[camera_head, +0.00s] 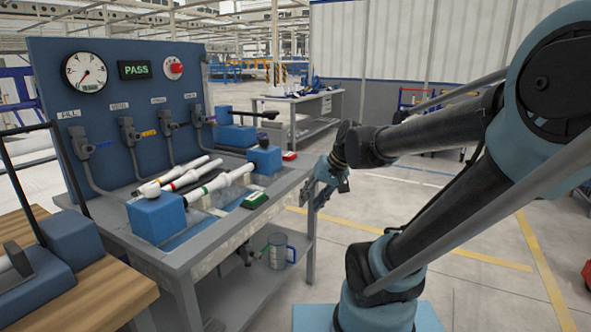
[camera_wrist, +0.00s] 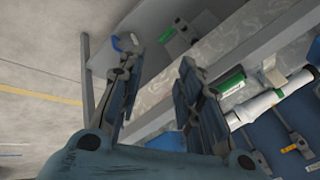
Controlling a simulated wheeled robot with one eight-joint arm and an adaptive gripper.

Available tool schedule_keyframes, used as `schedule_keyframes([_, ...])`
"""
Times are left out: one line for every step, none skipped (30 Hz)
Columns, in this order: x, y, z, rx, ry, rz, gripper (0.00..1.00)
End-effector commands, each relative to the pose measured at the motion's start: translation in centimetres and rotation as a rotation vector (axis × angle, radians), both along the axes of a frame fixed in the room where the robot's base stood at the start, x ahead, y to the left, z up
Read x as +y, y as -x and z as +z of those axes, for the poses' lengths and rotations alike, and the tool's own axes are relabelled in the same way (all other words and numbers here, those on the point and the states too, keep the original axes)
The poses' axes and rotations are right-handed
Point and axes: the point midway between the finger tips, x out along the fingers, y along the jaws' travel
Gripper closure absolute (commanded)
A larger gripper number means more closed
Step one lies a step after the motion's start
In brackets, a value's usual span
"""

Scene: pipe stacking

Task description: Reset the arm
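My arm reaches in from the right in the head view, bent at its middle joint. My gripper (camera_head: 323,186) hangs beside the right end of the test bench, clear of the pipes. In the wrist view my gripper (camera_wrist: 158,72) has its two fingers spread apart with nothing between them. White pipes with coloured bands (camera_head: 192,176) lie on the bench. The frontmost pipe (camera_head: 218,184), with a green band, lies between two blue blocks. A white pipe (camera_wrist: 270,100) also shows in the wrist view.
The grey test bench (camera_head: 180,259) carries a blue panel (camera_head: 122,108) with a gauge and a PASS display. A wooden table (camera_head: 95,290) stands at lower left. A jug (camera_head: 279,250) sits on the lower shelf. The floor right of the bench is open.

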Motion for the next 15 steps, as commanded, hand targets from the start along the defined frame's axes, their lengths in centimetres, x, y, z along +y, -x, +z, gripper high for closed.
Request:
schedule_keyframes([-1.6, 1.2, -1.0, 0.004, 0.042, -0.012, 0.68])
schedule_keyframes([-2.4, 1.9, -1.5, 0.007, 0.069, -0.019, 0.68])
schedule_keyframes([-3.6, 2.8, -2.2, 0.014, 0.104, -0.026, 0.68])
schedule_keyframes([-4.5, 3.4, -2.7, 0.018, 0.131, -0.032, 0.68])
schedule_keyframes([-5.4, 4.1, -3.2, 0.022, 0.158, -0.038, 0.68])
schedule_keyframes([-6.5, 5.0, -3.9, 0.028, 0.192, -0.047, 0.68])
schedule_keyframes([-7.4, 5.7, -4.4, 0.034, 0.219, -0.054, 0.68])
schedule_keyframes([-8.2, 6.3, -4.9, 0.039, 0.244, -0.06, 0.68])
schedule_keyframes([-9.2, 7.1, -5.6, 0.045, 0.276, -0.068, 0.68])
schedule_keyframes([-9.9, 7.7, -6.0, 0.051, 0.298, -0.074, 0.68])
schedule_keyframes([-10.5, 8.2, -6.3, 0.056, 0.319, -0.08, 0.68])
schedule_keyframes([-11.3, 8.9, -6.8, 0.062, 0.344, -0.086, 0.68])
schedule_keyframes([-11.8, 9.3, -7.1, 0.067, 0.361, -0.091, 0.68])
schedule_keyframes([-12.3, 9.7, -7.4, 0.07, 0.376, -0.095, 0.68])
schedule_keyframes([-12.8, 10.1, -7.7, 0.075, 0.393, -0.1, 0.68])
